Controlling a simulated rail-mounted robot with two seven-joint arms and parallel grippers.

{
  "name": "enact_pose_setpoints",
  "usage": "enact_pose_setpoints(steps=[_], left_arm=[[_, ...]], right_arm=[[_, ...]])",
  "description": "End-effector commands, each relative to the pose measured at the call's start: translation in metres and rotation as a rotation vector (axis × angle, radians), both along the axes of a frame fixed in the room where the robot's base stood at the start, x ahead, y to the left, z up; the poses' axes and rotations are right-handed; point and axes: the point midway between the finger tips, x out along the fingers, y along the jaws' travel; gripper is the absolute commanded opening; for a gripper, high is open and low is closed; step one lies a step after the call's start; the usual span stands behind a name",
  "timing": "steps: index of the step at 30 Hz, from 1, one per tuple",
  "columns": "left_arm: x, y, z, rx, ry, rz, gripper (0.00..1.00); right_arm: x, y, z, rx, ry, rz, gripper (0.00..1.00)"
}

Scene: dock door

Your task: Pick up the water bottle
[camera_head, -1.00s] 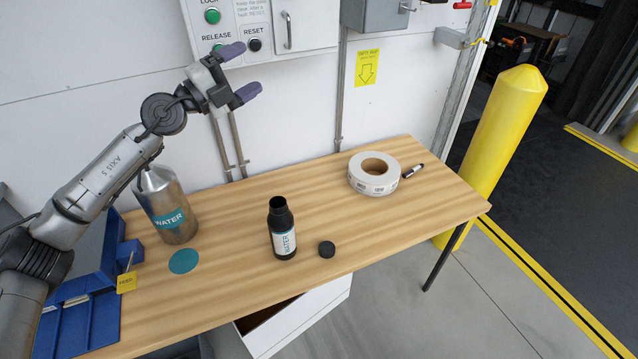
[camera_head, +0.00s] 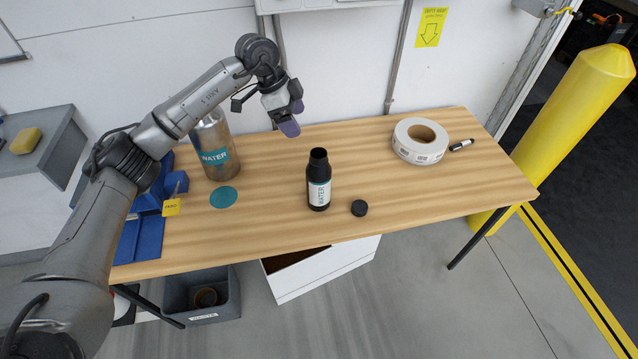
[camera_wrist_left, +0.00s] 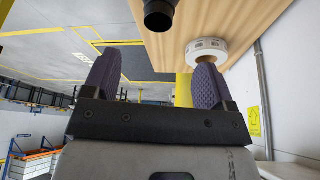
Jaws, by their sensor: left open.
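A black water bottle (camera_head: 319,183) with a white and teal WATER label stands upright and uncapped on the wooden table (camera_head: 270,170). Its black cap (camera_head: 359,208) lies to its right. A larger silver container (camera_head: 215,150), also marked WATER, stands at the left. My left gripper (camera_head: 291,118) is open and empty, above the table, up and left of the black bottle and apart from it. In the left wrist view the bottle's dark neck (camera_wrist_left: 160,14) shows at the top, beyond the open fingers (camera_wrist_left: 152,85). My right gripper is in neither view.
A white tape roll (camera_head: 408,150) and a black marker (camera_head: 462,145) lie at the table's right. A teal disc (camera_head: 223,197) and a blue bin (camera_head: 150,222) with a yellow padlock (camera_head: 171,207) are at the left. A yellow post (camera_head: 575,115) stands beyond the right end.

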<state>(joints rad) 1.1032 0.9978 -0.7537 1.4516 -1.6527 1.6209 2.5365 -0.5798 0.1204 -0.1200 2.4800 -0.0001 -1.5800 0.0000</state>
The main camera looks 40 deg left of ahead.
Motion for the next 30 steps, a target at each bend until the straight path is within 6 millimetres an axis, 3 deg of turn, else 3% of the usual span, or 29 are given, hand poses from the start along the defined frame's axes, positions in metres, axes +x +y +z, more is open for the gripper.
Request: enact_pose_setpoints(steps=[10, 23, 30], left_arm=[[0.013, -0.019, -0.056, -0.002, 0.003, 0.003, 0.79], [0.019, -0.027, -0.077, -0.003, 0.001, 0.002, 0.79], [0.026, -0.037, -0.102, -0.002, 0.002, 0.001, 0.79]], right_arm=[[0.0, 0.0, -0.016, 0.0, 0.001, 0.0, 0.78], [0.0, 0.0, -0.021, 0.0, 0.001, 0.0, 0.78], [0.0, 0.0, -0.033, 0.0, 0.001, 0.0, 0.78]])
